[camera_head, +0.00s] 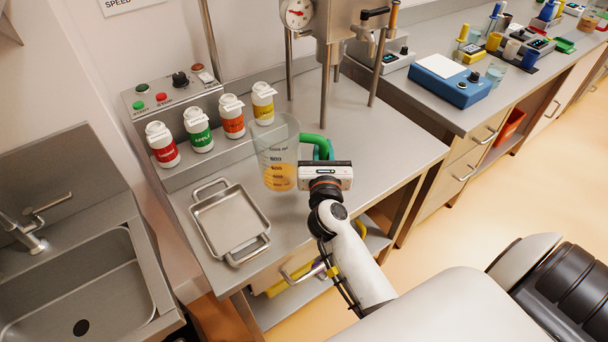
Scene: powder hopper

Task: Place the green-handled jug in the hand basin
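The green-handled jug (279,150) is clear, with dark graduation marks and orange-yellow contents low inside. It looks upright over the steel worktop, right of the metal tray; I cannot tell whether its base touches the worktop. My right gripper (323,152) is at its green handle (315,140), on the jug's right side. The gripper's body hides most of its fingers, so their closure on the handle is not clear. The hand basin (84,284) is a steel sink at the lower left, with a dark drain and a tap (27,230). My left gripper is out of view.
A steel tray with handles (228,222) lies between basin and jug. Several white bottles with coloured labels (199,130) line the back shelf beside a control box (172,92). Hopper legs (326,85) stand behind the jug. A blue scale (451,81) sits on the right counter.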

